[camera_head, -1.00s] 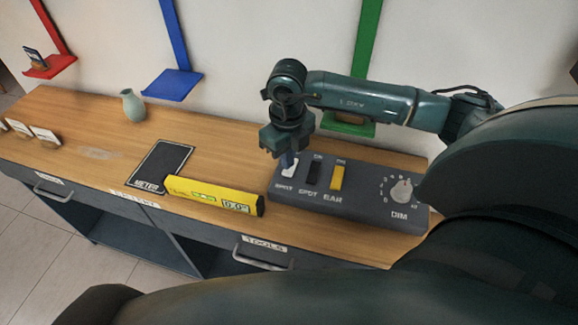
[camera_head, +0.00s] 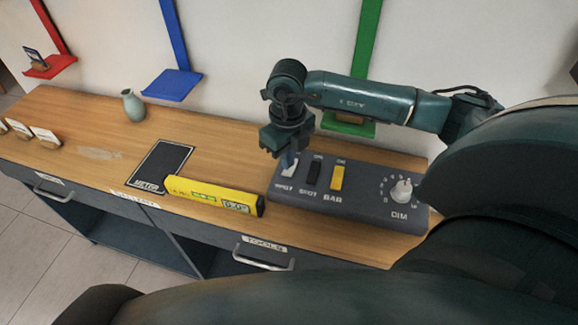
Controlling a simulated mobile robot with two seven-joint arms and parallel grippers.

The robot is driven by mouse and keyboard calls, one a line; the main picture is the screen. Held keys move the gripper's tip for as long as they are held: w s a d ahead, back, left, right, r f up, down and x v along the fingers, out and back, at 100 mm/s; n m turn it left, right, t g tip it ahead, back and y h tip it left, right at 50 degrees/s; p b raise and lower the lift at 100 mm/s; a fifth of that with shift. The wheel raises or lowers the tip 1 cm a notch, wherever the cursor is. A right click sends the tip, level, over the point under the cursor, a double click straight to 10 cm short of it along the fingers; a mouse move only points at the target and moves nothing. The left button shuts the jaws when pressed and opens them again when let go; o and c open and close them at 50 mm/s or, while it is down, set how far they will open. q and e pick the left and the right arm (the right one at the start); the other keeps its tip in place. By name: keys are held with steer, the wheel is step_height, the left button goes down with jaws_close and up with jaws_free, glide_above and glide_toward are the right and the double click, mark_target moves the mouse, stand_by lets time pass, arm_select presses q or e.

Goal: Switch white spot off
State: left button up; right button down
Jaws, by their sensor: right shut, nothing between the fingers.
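A dark grey switch panel (camera_head: 368,208) lies on the wooden bench. It has a white rocker switch (camera_head: 289,169) at its left, labelled SPOT, then a black one (camera_head: 314,173) also labelled SPOT, a yellow one (camera_head: 337,178) labelled BAR, and a white DIM dial (camera_head: 401,190) at the right. My right gripper (camera_head: 288,157) is shut and empty, pointing down with its fingertips at the white switch's upper part. I cannot tell whether they touch it. The fingers hide part of the white switch. My left gripper is not in view.
A yellow digital level (camera_head: 214,195) lies left of the panel, by a black METER mat (camera_head: 162,166). A pale green vase (camera_head: 133,106) stands at the back. Red, blue (camera_head: 172,85) and green wall brackets are behind the bench.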

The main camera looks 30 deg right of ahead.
mark_target(289, 172)
steer(key=shift+f+b, duration=0.95)
steer(key=shift+f, duration=0.15)
stand_by(0.7)
steer(key=shift+r+p, duration=0.6)
steer(key=shift+r, duration=0.3)
steer(key=shift+r+p, duration=1.7)
steer(key=shift+r, duration=0.95)
steer(key=shift+s+f, duration=0.1)
